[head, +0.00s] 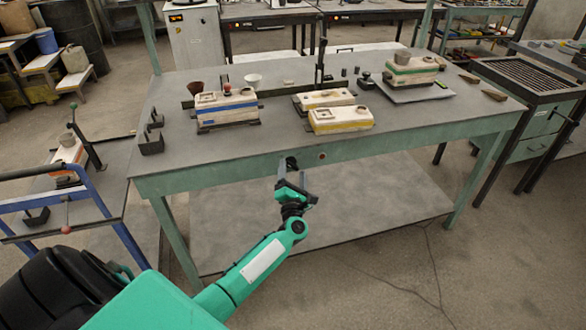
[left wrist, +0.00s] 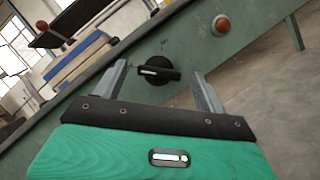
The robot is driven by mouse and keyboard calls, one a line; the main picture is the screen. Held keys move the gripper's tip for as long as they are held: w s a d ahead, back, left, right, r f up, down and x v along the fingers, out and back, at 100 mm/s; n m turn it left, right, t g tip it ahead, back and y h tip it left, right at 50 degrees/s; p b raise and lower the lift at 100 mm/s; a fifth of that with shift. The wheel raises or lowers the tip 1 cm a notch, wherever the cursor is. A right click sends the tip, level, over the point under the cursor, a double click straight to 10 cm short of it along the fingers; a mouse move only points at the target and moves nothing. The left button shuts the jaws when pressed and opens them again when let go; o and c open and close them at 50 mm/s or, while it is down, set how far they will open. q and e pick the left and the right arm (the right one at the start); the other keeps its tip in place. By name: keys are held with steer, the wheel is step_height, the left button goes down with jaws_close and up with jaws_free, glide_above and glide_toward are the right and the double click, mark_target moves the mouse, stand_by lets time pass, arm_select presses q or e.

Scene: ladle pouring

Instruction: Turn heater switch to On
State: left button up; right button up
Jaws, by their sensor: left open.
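The heater switch (left wrist: 158,71) is a black rotary knob on the green front rail of the table. In the left wrist view its bar handle lies roughly level, with a pale mark on its left half. A small label near it is too small to read. My left gripper (left wrist: 160,76) is open, with one finger on each side of the knob and gaps between. In the head view my left gripper (head: 295,178) is at the table's front rail, and the dark knob (head: 291,162) shows just beyond it. My right gripper is not in view.
An orange-red button (head: 321,156) sits on the rail right of the knob; it shows in the left wrist view too (left wrist: 221,24). The table (head: 240,144) carries several cream-coloured devices, bowls and a stand. A lower shelf (head: 370,205) below is bare. A blue-railed cart (head: 98,210) stands left.

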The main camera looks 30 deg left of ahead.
arm_select(q)
steer(key=shift+w+a+r, duration=0.2)
steer(key=shift+w+a, duration=0.2)
steer(key=shift+w, duration=0.2)
steer(key=shift+w+a, duration=0.1)
steer(key=c, duration=1)
